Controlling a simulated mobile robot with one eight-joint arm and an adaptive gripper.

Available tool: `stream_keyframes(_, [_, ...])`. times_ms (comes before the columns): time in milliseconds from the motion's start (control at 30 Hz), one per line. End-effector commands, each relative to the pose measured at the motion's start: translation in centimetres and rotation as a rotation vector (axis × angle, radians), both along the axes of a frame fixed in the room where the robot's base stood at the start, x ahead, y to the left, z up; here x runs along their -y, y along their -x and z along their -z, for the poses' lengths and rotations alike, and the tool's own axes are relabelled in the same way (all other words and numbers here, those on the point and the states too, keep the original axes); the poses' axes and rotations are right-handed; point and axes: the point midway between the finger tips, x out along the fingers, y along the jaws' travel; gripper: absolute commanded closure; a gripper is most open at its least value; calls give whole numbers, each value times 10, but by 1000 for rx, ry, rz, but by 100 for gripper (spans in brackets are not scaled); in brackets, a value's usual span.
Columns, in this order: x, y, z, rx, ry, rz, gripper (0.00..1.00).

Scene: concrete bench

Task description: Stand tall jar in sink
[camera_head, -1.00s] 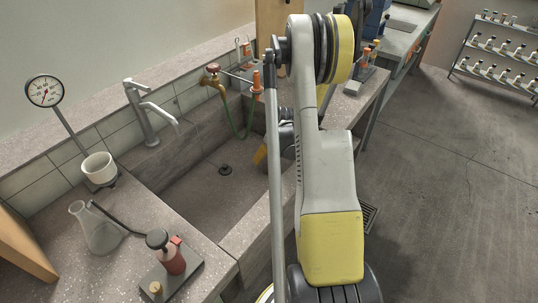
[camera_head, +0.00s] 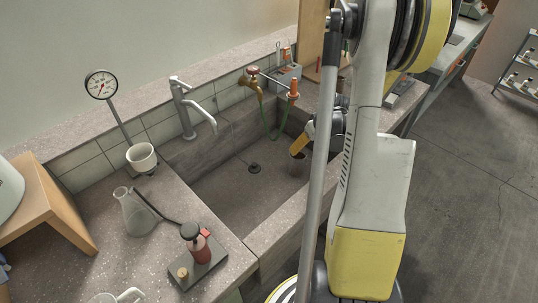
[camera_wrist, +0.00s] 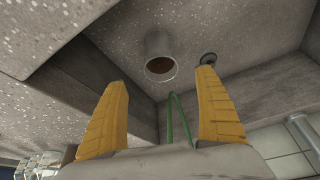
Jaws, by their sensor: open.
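The tall jar (camera_wrist: 159,48) is a grey cylinder with an open mouth. It stands upright on the floor of the sink (camera_head: 222,187), near the sink's right end. In the head view the jar (camera_head: 298,164) shows just below my yellow fingers, partly covered by my arm. My gripper (camera_wrist: 163,80) is open, with its two fingers wide apart and nothing between them. The jar lies beyond the fingertips, apart from them in the wrist view. In the head view my gripper (camera_head: 302,146) is over the right part of the sink.
The drain (camera_head: 254,168) is beside the jar. A green hose (camera_head: 272,126) hangs from the brass tap into the sink; a steel faucet (camera_head: 190,110) stands behind.

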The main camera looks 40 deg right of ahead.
Motion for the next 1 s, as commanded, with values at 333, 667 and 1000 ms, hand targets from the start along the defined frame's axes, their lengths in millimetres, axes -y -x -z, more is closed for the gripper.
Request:
stream_keyframes(333, [-93, -30, -87, 23, 26, -49, 18])
stream_keyframes(667, [-256, -5, -188, 100, 53, -129, 18])
stream_keyframes(1000, [-364, 67, -218, 198, 41, -211, 18])
